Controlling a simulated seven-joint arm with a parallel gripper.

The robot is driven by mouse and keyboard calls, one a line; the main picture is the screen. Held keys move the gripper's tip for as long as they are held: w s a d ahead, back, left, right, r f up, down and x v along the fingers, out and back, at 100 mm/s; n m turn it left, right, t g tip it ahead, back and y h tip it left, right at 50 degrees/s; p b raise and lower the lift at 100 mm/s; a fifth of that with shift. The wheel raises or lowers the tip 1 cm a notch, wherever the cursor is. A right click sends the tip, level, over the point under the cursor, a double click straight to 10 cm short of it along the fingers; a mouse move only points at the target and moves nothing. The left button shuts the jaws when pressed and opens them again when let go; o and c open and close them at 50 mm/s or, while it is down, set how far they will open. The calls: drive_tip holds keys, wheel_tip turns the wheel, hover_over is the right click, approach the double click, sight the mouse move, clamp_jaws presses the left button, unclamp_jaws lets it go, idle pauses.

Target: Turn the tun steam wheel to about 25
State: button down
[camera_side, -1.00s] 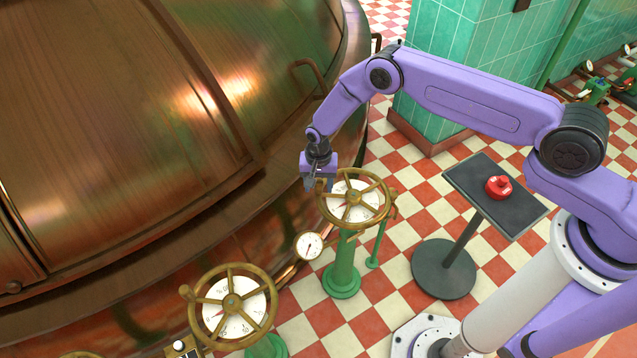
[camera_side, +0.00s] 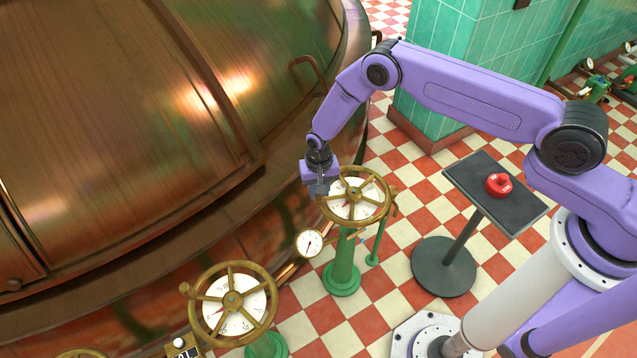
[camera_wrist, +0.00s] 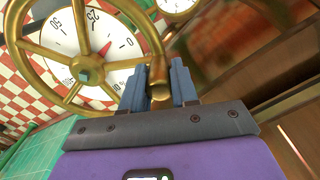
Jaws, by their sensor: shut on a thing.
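The brass handwheel (camera_side: 384,207) has several spokes and stands on a green pedestal over a white dial (camera_side: 352,207). My gripper (camera_side: 320,191) is at its left edge, next to the copper vessel. In the wrist view my two blue-grey fingers (camera_wrist: 159,88) are shut on the wheel's brass handle (camera_wrist: 160,94), one on each side of it. The wheel's rim (camera_wrist: 150,30) curves above. On the dial (camera_wrist: 60,35) a red pointer (camera_wrist: 105,49) lies between the marks 25 and 0. I cannot read a name on this wheel.
A second brass wheel (camera_side: 268,318) with a dial stands at front left. A small round gauge (camera_side: 310,243) is beside the pedestal. The large copper vessel (camera_side: 120,130) fills the left. A stand with a red button (camera_side: 498,185) is at right, with checkered floor between.

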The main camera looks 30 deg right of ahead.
drive_tip(key=s+n, duration=0.2)
drive_tip(key=shift+s+a+n, duration=0.2)
drive_tip(key=shift+a+n, duration=0.1)
drive_tip(key=shift+a, duration=0.05)
drive_tip(key=shift+s+n, duration=1.4)
drive_tip(key=shift+n, duration=0.2)
drive_tip(key=c, duration=0.9)
unclamp_jaws()
drive_tip(key=shift+o, duration=0.2)
drive_tip(key=shift+r, duration=0.15)
wheel_tip(320, 180, up, 17)
drive_tip(key=shift+r, duration=0.1)
